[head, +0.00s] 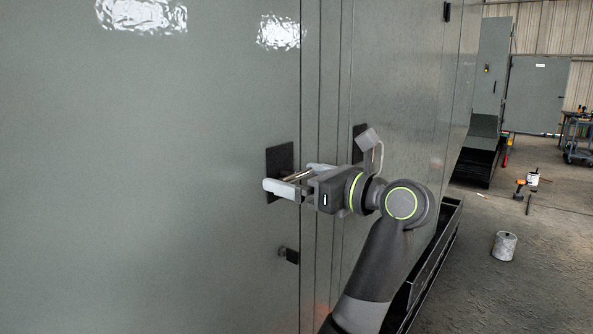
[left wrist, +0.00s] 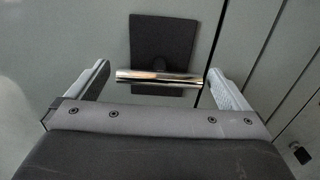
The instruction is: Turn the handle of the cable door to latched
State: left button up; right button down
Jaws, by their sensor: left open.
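The cable door (head: 150,200) is a large grey-green panel that looks closed against the narrow strips beside it. Its handle (head: 297,175) is a shiny metal bar in front of a dark backing plate (head: 276,158) near the door's right edge. In the left wrist view the handle (left wrist: 155,77) lies about level across the lower part of the dark plate (left wrist: 163,40). My left gripper (head: 289,177) is open, with one finger on each side of the bar; the left wrist view shows a gap at the left finger, and contact at the right finger is unclear. My right gripper is out of view.
A second dark plate (head: 359,140) sits on the neighbouring panel, partly behind my wrist. A small black fitting (head: 289,255) juts out below the handle. A dark ledge (head: 437,262) runs along the enclosure's foot. A grey can (head: 504,246) stands on open floor at right.

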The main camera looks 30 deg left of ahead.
pick_arm(q)
jog(key=shift+a, duration=0.45)
jog(key=c, duration=0.7)
